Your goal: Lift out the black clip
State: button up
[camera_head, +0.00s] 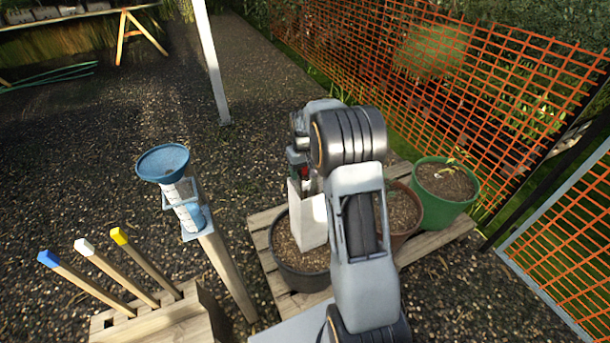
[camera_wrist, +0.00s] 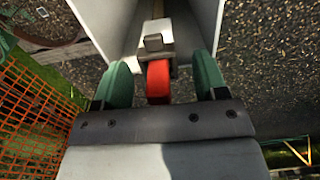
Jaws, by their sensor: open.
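A white square tube (camera_head: 308,218) stands upright in a dark pot (camera_head: 287,266). In the wrist view its pale walls (camera_wrist: 196,28) flank a dark gap. My gripper (camera_head: 299,166) is at the tube's top. In the wrist view my gripper (camera_wrist: 161,76) is open, with one green finger on each side of a red piece (camera_wrist: 158,82). A light grey block (camera_wrist: 153,42) sits just beyond the red piece. I cannot tell whether the fingers touch the red piece. I cannot make out a black clip in either view.
A brown pot (camera_head: 402,212) and a green pot (camera_head: 446,190) share the wooden pallet (camera_head: 436,243). A post with a blue funnel gauge (camera_head: 163,163) stands to the left. Colour-tipped stakes (camera_head: 90,282) are in a wooden block. Orange mesh fencing (camera_head: 480,80) is behind.

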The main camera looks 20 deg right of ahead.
jog(key=c, duration=1)
